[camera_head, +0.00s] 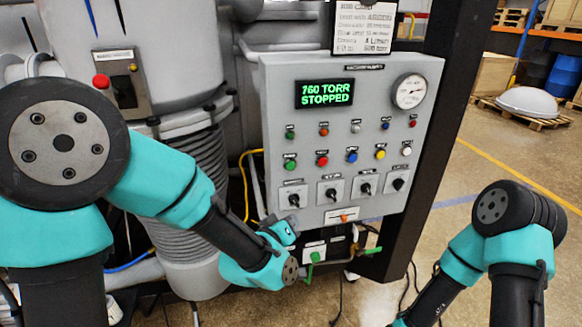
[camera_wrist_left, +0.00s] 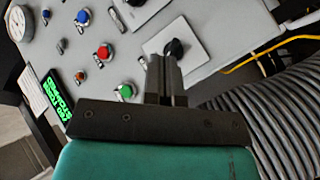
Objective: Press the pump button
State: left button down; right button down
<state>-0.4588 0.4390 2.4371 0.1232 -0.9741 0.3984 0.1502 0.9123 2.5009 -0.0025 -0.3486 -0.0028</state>
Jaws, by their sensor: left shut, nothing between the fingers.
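The grey control panel (camera_head: 373,119) carries a green-lettered display (camera_head: 324,93) reading "760 TORR STOPPED". A row of larger buttons runs below it: green (camera_head: 290,163), red (camera_head: 322,160), blue (camera_head: 352,156), yellow (camera_head: 380,153) and white (camera_head: 406,150). Their labels are too small to read, so I cannot tell which one is the pump button. My left gripper (camera_wrist_left: 163,65) is shut and empty, in front of the panel near a black knob (camera_wrist_left: 175,48). The green button (camera_wrist_left: 125,92) is beside its fingers in the wrist view. My right gripper is out of view.
Several black knobs (camera_head: 365,188) sit below the buttons, and a round gauge (camera_head: 409,91) is at the upper right. A ribbed grey hose (camera_head: 190,170) and a yellow cable (camera_head: 244,185) are left of the panel. A black post (camera_head: 420,170) stands right.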

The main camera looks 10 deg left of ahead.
aim_at(291, 166)
pick_arm(q)
jog(key=s+d+r+t+h, duration=0.1)
jog(key=s+d+r+t, duration=0.1)
jog(key=r, duration=0.8)
jog(key=shift+d+n+h, duration=0.3)
jog(key=shift+d+n, duration=0.1)
jog(key=shift+d, duration=0.2)
jog(key=shift+w, duration=0.1)
jog(key=shift+w+a+f, duration=0.1)
jog(key=shift+w+a, duration=0.4)
jog(key=shift+w, duration=0.85)
jog(key=shift+w+a+r, duration=0.1)
jog(key=shift+w+a, duration=0.4)
jog(key=shift+w, duration=0.9)
jog(key=shift+w+a+f, duration=0.1)
jog(key=shift+w+a, duration=0.4)
jog(key=shift+w, duration=0.85)
jog(key=shift+w, duration=0.1)
jog(key=shift+w+a, duration=0.1)
jog(key=shift+w, duration=0.2)
jog(key=shift+w+a, duration=0.15)
jog(key=shift+w, duration=0.2)
jog(key=shift+s+d, duration=0.25)
jog(key=shift+s, duration=0.5)
